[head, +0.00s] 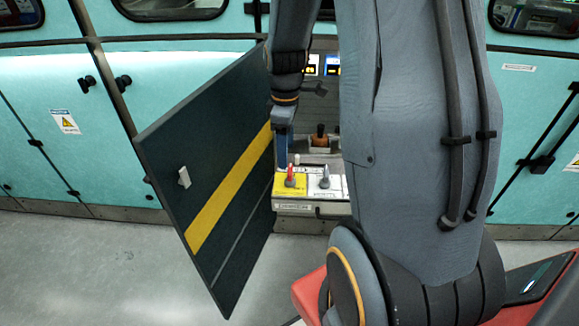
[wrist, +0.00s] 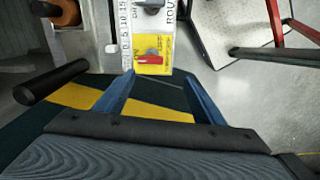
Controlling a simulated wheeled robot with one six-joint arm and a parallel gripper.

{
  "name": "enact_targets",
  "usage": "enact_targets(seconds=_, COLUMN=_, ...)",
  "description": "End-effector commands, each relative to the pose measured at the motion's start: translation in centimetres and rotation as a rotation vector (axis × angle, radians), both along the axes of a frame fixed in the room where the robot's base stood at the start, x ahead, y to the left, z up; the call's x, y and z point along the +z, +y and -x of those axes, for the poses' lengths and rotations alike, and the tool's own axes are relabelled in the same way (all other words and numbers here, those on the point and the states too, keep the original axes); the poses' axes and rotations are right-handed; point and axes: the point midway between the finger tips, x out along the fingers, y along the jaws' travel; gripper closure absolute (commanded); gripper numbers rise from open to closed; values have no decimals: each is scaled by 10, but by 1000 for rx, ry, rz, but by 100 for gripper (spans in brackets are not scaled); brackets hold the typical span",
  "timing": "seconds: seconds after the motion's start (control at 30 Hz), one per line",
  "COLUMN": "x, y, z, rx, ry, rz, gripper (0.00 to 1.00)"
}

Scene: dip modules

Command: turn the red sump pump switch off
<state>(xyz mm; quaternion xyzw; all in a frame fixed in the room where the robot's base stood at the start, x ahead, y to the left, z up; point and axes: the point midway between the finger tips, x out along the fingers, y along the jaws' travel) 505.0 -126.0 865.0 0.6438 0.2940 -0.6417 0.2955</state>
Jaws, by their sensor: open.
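The red switch (head: 290,176) is a small lever on a yellow plate (head: 283,191), in the cabinet behind the open door. In the head view its lever points up. In the wrist view the red lever (wrist: 150,59) lies across the yellow plate, just beyond the fingertips. My gripper (wrist: 159,76) is open and empty, with its blue fingers on either side of the line to the switch. In the head view a blue finger (head: 282,150) shows above the switch, and my arm hides part of the cabinet. I see no contact with the switch.
A grey switch (head: 325,178) sits on a white plate to the right of the red one. An orange-brown knob (head: 320,135) stands behind. The dark door (head: 205,150) with a yellow stripe stands open at left. A black bar (wrist: 52,80) juts in at left in the wrist view.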

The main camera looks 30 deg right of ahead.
Motion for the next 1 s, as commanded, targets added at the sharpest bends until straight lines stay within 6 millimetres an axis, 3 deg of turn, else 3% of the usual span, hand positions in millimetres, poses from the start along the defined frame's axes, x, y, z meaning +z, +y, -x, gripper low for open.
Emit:
enact_targets(seconds=0.2, x=-14, y=-21, z=-12, rx=113, ry=5, rz=-1, gripper=38)
enact_targets(seconds=0.7, x=-77, y=-21, z=-11, rx=117, ry=5, rz=-1, gripper=38)
enact_targets(seconds=1.0, x=-89, y=-21, z=-12, rx=117, ry=4, rz=0, gripper=38)
